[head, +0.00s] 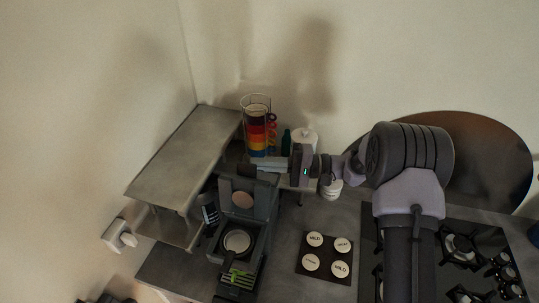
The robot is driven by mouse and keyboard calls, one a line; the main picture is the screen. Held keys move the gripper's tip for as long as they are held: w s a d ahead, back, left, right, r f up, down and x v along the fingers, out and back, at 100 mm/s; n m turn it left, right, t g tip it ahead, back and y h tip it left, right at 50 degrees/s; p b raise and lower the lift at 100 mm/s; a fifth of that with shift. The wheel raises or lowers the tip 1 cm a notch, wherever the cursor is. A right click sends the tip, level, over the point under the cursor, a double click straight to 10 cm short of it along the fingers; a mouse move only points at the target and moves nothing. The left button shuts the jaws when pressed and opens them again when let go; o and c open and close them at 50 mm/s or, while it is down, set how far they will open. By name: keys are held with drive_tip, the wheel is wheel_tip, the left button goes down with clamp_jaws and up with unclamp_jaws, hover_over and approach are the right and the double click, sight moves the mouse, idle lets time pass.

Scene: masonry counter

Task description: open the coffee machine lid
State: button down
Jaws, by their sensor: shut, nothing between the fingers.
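The dark coffee machine (262,238) stands on the counter beside the shelf unit. Its lid (229,192) appears raised at the back, with a pale round disc on its inner face. In front of it a round opening with a light rim (238,241) shows in the machine's top. My gripper (256,164) reaches in from the right, with its fingers shut and empty. The fingertips are at the upper edge of the lid, behind it in the picture. I cannot tell whether they touch it.
A metal shelf unit (180,155) stands close on the left. A rack of coloured cups (257,133) and a white jar (305,138) stand behind my gripper. A board with round labelled lids (326,258) and a gas hob (485,235) lie to the right.

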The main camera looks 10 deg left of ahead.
sight(256, 171)
drive_tip(key=shift+s, duration=0.15)
drive_tip(key=shift+s, duration=0.1)
drive_tip(key=s+b, duration=0.1)
drive_tip(key=n+b, duration=0.1)
drive_tip(key=b, duration=0.1)
drive_tip(key=s+n+b, duration=0.1)
drive_tip(key=shift+s+a+r+b, duration=0.2)
drive_tip(key=shift+s+a+b, duration=0.1)
drive_tip(key=shift+b, duration=0.1)
drive_tip(key=shift+s+r, duration=0.25)
drive_tip(key=shift+r, duration=0.1)
drive_tip(key=shift+w, duration=0.1)
drive_tip(key=shift+d, duration=0.15)
